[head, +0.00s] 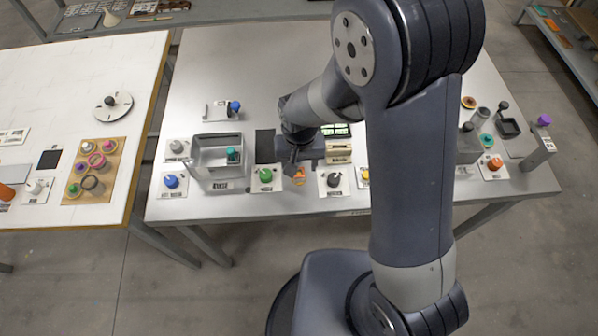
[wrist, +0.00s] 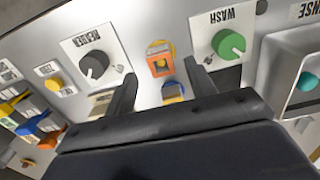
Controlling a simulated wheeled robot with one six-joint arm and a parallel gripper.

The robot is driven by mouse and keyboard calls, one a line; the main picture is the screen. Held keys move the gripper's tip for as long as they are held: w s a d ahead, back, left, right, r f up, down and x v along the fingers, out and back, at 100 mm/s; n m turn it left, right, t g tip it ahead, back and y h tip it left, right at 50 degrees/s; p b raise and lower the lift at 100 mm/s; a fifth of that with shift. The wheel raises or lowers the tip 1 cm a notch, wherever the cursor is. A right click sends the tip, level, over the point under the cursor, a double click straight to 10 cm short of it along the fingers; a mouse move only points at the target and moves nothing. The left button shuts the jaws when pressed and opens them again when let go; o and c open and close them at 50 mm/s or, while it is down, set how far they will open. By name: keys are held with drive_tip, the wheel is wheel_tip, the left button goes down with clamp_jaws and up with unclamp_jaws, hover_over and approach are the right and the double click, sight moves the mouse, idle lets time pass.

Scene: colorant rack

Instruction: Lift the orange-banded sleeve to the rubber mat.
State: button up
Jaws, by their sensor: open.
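A small orange piece, which looks like the orange-banded sleeve (head: 299,176), is near the front edge of the grey table. In the wrist view the sleeve (wrist: 161,66) shows as an orange, squarish piece ahead of the gap between my fingertips, apart from both. My gripper (head: 293,166) is just above and beside it; in the wrist view my gripper (wrist: 161,74) is open, with nothing between its fingers. A flat dark rectangle, probably the rubber mat (head: 265,144), lies behind and left of my gripper, partly hidden by my arm.
A green knob (head: 265,175) labelled WASH stands left of the sleeve, and a black knob (head: 333,180) stands right. A grey tray (head: 215,142) is farther left. A beige block (head: 339,151) stands behind. A small blue-rimmed piece (wrist: 173,92) lies nearer my palm in the wrist view.

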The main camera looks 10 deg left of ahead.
sight(299, 173)
drive_tip(key=shift+s+a+f, duration=0.1)
drive_tip(key=shift+s+f, duration=0.05)
drive_tip(key=shift+f, duration=1.6)
drive_tip(key=c, duration=1)
